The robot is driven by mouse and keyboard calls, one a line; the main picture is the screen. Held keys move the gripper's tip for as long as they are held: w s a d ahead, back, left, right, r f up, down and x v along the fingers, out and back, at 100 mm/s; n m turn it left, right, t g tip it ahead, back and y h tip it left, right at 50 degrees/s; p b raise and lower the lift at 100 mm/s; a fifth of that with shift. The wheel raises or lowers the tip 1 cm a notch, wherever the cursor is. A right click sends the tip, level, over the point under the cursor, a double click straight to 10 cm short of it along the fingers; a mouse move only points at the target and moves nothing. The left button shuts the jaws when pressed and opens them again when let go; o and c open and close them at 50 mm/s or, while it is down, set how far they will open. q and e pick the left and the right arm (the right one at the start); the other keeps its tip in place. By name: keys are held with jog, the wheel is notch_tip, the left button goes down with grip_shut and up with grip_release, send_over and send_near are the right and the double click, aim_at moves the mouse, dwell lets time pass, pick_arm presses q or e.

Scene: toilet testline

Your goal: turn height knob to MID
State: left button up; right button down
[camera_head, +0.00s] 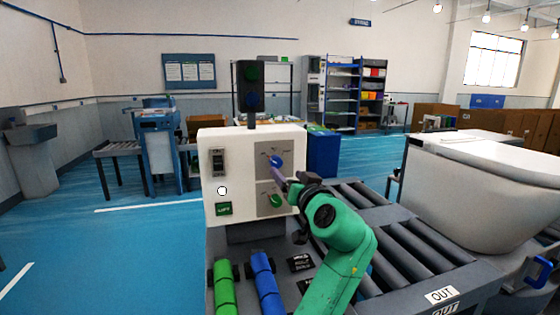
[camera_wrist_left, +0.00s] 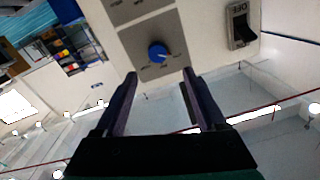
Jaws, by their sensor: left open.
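A white control box (camera_head: 210,180) stands at the end of the roller line. A blue knob (camera_head: 276,161) is on the upper grey plate of its face, and a green knob (camera_head: 277,201) is on the lower plate. The lettering is too small to read surely, so I cannot tell which setting is marked. My left gripper (camera_head: 284,182) is close in front of the plates, at the end of the green arm. In the wrist view the left gripper (camera_wrist_left: 157,80) is open and empty, with the blue knob (camera_wrist_left: 157,52) beyond and between its fingertips, apparently not touched. My right gripper is not in view.
Green (camera_head: 224,287) and blue (camera_head: 265,283) cylinders lie in front. A white toilet (camera_head: 480,195) is at right.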

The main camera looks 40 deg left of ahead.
aim_at(277, 163)
pick_arm(q)
jog(key=p+x, duration=0.1)
jog(key=x, duration=0.7)
jog(key=shift+w+f, duration=0.1)
jog(key=shift+w, duration=0.2)
jog(key=shift+w+a, duration=0.2)
jog(key=shift+a, duration=0.25)
jog(key=shift+f, duration=0.1)
grip_shut()
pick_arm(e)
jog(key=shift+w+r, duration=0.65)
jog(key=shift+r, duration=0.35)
